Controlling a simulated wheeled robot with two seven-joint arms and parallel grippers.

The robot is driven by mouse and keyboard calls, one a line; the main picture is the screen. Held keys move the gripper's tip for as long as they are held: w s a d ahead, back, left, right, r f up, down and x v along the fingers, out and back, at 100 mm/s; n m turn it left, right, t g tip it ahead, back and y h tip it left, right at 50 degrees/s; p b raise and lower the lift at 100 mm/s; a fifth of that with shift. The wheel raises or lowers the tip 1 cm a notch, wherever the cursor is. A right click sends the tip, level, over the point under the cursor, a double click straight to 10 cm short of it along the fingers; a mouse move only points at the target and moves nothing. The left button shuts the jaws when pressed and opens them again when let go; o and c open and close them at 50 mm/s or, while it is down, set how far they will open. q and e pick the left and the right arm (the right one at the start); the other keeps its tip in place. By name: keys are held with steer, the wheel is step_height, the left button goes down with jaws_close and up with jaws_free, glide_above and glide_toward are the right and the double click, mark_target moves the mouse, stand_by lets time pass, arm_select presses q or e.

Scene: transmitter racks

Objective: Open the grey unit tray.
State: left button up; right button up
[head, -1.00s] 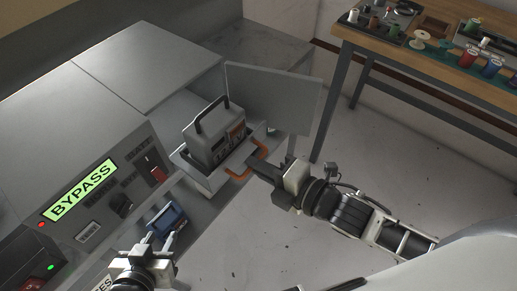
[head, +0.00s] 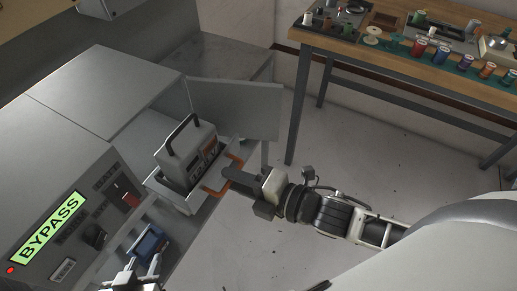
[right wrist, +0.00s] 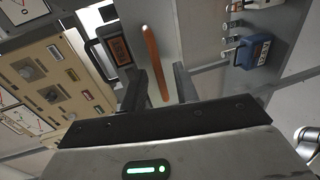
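The grey unit tray (head: 180,201) sticks out of the rack below an open grey door. It holds a grey unit (head: 188,150) with a black carry handle. The tray's orange handle (head: 210,192) faces my right gripper (head: 230,175). In the right wrist view the orange handle (right wrist: 152,65) lies between the two spread fingers of my right gripper (right wrist: 160,88), nearer the left finger; I see no clear grip on it. My left gripper (head: 142,265) is open and empty at the bottom left, in front of the console, and partly cut off by the frame edge.
The open door (head: 235,107) stands behind the tray. The console with a green BYPASS display (head: 52,228) is at left. A blue device (head: 148,245) lies near my left gripper. A wooden workbench (head: 400,55) with spools stands at back right. The floor between is clear.

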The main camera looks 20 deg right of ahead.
steer(key=shift+s, duration=0.1)
steer(key=v, duration=1.5)
steer(key=shift+s+d, duration=0.25)
steer(key=shift+d, duration=0.05)
steer(key=shift+r, duration=0.1)
steer(key=w+a+f+m+g+h, duration=0.1)
steer(key=w+a+f+m+h, duration=0.1)
steer(key=f+m, duration=0.4)
steer(key=w+a+f+m+g+h, duration=0.1)
steer(key=w+f+m+h, duration=0.3)
steer(key=m, duration=1.3)
step_height(320, 180, down, 4)
steer(key=shift+w+a+r+h, duration=0.2)
steer(key=shift+w+a+h, duration=0.2)
steer(key=shift+w+a, duration=0.25)
